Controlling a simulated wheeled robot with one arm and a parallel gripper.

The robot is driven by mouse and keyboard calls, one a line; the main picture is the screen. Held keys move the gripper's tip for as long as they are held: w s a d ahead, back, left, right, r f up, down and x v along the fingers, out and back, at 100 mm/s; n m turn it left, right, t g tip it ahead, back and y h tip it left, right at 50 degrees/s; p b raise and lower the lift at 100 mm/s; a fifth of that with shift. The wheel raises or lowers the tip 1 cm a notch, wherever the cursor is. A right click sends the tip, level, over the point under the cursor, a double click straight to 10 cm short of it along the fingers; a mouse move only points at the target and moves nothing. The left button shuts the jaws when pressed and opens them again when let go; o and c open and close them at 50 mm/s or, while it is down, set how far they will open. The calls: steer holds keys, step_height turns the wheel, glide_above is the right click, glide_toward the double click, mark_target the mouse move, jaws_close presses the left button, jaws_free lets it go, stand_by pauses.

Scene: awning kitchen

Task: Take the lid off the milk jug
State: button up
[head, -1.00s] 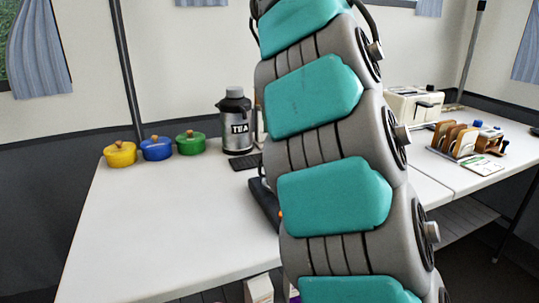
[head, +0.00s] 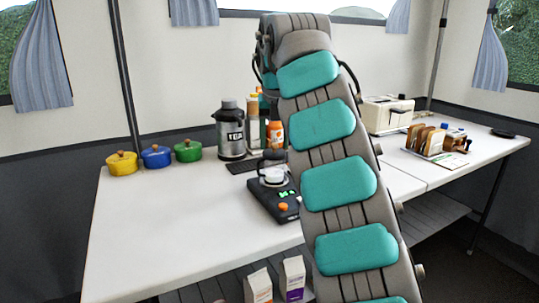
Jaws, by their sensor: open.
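A small white vessel (head: 273,175) stands on a black device (head: 258,198) on the white table, just left of my arm. It may be the milk jug, but I cannot tell for sure. A dark shape just above it could be its lid or something behind it. My arm rises through the middle of the head view and bends over at the top. My gripper is not visible; the arm hides it.
A tea flask (head: 230,131), bottles (head: 253,118) and yellow (head: 121,164), blue (head: 156,157) and green (head: 188,151) pots stand at the back. A toaster (head: 388,115) and toast rack (head: 427,140) are right. Cartons (head: 292,278) stand below. The table's front left (head: 160,220) is clear.

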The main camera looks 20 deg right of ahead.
jaws_close()
stand_by(0.6)
